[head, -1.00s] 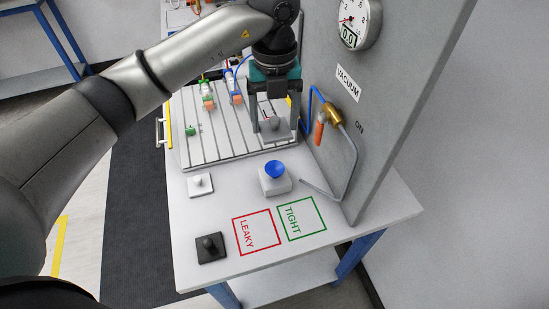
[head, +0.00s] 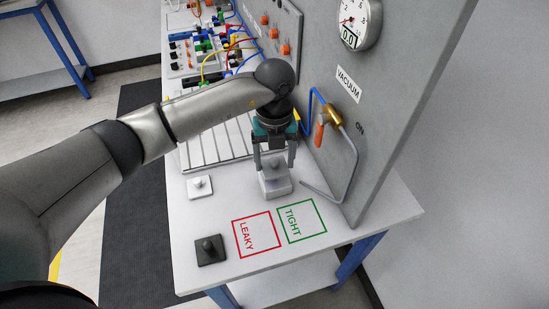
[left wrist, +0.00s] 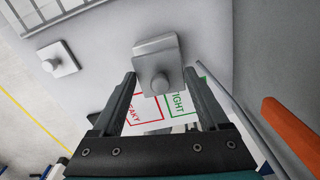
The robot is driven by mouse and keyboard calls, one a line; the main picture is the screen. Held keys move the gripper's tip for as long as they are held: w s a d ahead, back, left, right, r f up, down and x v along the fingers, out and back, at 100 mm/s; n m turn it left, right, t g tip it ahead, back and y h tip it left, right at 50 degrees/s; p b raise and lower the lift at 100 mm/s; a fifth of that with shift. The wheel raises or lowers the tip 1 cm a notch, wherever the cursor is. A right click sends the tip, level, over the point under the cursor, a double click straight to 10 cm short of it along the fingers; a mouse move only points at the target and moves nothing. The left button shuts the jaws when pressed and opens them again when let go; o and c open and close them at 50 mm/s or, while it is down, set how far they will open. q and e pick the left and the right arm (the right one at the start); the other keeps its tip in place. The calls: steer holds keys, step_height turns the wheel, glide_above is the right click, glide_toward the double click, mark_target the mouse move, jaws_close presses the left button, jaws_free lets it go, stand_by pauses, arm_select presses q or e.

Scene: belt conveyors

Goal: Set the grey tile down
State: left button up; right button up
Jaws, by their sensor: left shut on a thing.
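The grey tile (head: 272,176) with its round knob is held between the fingers of my left gripper (head: 275,169). It is right over the white block (head: 277,189), whose blue cup is hidden now. I cannot tell whether the tile touches the cup. In the left wrist view the grey tile (left wrist: 157,50) shows between the fingertips of the left gripper (left wrist: 160,76), with its knob facing the camera. My right gripper is not in view.
A white tile (head: 200,186) and a black tile (head: 209,250) lie on the left of the bench. The red LEAKY square (head: 257,234) and green TIGHT square (head: 302,220) are empty at the front. The upright panel (head: 400,100) with gauge and orange-handled valve (head: 320,132) stands close on the right.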

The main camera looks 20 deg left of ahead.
mark_target(275, 159)
arm_select(q)
steer(key=o, duration=1.3)
steer(key=shift+f, duration=0.1)
steer(key=shift+c, duration=0.2)
step_height(275, 159, up, 12)
